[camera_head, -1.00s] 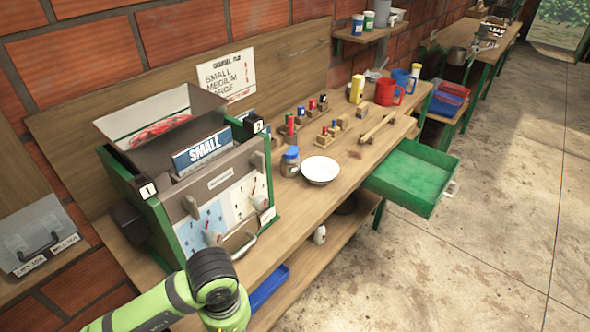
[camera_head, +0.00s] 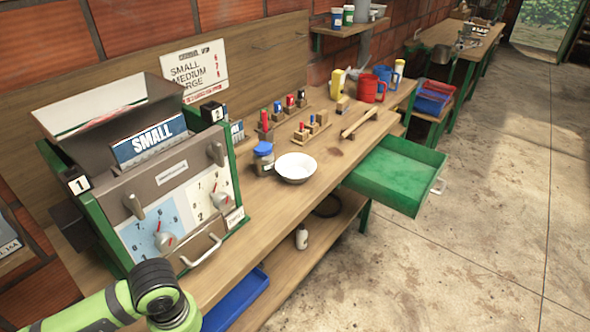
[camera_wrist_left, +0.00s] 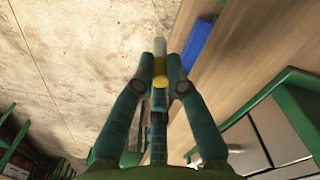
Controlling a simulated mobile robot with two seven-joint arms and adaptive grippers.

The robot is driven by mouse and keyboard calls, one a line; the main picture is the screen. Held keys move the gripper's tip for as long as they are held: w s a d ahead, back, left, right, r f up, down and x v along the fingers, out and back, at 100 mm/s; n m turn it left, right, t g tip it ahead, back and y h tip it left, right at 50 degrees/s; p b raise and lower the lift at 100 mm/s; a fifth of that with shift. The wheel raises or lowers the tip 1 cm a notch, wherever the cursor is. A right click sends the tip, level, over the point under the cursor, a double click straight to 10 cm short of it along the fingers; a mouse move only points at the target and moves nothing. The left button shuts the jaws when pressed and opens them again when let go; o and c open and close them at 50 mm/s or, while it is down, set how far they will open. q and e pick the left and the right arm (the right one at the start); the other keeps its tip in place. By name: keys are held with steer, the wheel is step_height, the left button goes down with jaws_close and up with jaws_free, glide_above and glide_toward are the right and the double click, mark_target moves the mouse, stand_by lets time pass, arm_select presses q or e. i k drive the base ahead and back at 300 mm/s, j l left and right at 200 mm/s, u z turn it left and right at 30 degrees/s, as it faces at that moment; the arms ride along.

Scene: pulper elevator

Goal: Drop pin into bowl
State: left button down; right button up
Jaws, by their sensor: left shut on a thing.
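The white bowl (camera_head: 296,168) stands upright on the wooden bench, just right of a blue-lidded jar, and looks empty. In the left wrist view my left gripper (camera_wrist_left: 159,86) is shut on a slim pin (camera_wrist_left: 160,64) with a whitish end and a yellow part. The pin sticks out beyond the fingertips, over the floor and bench edge in that view. In the head view only a green link of my left arm shows at the bottom left; its gripper is out of frame, well apart from the bowl. My right gripper is not in view.
The machine marked SMALL (camera_head: 170,185) stands left of the bowl. The jar (camera_head: 263,158) is close beside the bowl. Blocks with coloured pegs (camera_head: 284,116) stand behind. An open green drawer (camera_head: 395,175) juts out at right. A blue tray (camera_head: 235,300) lies below.

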mark_target(285, 171)
steer(key=i+l, duration=0.15)
steer(key=l, duration=0.2)
steer(key=i+l+u, duration=0.15)
steer(key=l, duration=0.2)
steer(key=i+l, duration=0.15)
steer(key=l, duration=0.2)
steer(key=i+l+u, duration=0.15)
steer(key=l, duration=0.55)
steer(key=i+u, duration=0.05)
steer(key=i, duration=0.05)
